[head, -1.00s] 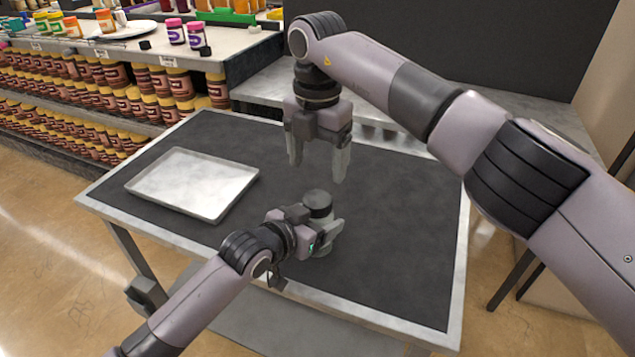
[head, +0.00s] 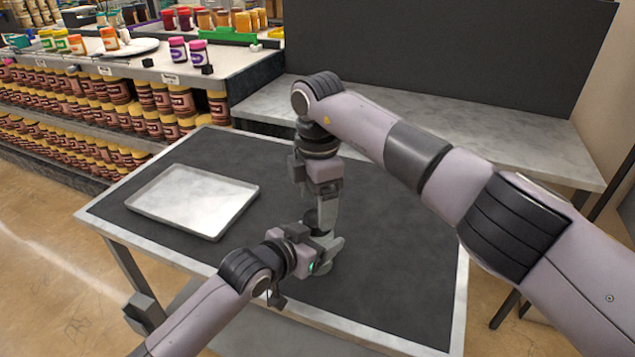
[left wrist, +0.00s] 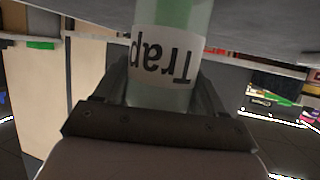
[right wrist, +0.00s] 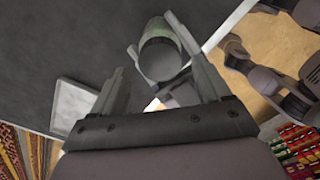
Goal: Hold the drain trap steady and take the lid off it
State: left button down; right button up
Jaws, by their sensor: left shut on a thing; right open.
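The drain trap (head: 326,262) stands upright on the dark table top. My left gripper (head: 325,252) is shut around its body from the side. The left wrist view shows the clear greenish trap body (left wrist: 165,95) with a "Trap" label between the fingers. The dark round lid (head: 315,226) is on top of the trap, partly hidden by my right gripper (head: 326,218). My right gripper points down at the lid with its fingers open. In the right wrist view the lid (right wrist: 160,60) lies ahead of the spread fingers; I cannot tell whether they touch it.
A shallow metal tray (head: 192,201) lies on the left part of the table (head: 390,270). The table's right side is clear. A grey counter (head: 470,132) stands behind, and shelves of jars (head: 100,110) stand at the back left.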

jog(key=shift+f, duration=1.4)
jog(key=c, duration=1.1)
jog(key=n, duration=1.3)
jog(key=shift+r+n, duration=0.1)
jog(key=shift+n, duration=0.3)
jog(key=o, duration=1.2)
jog(key=shift+c, duration=0.2)
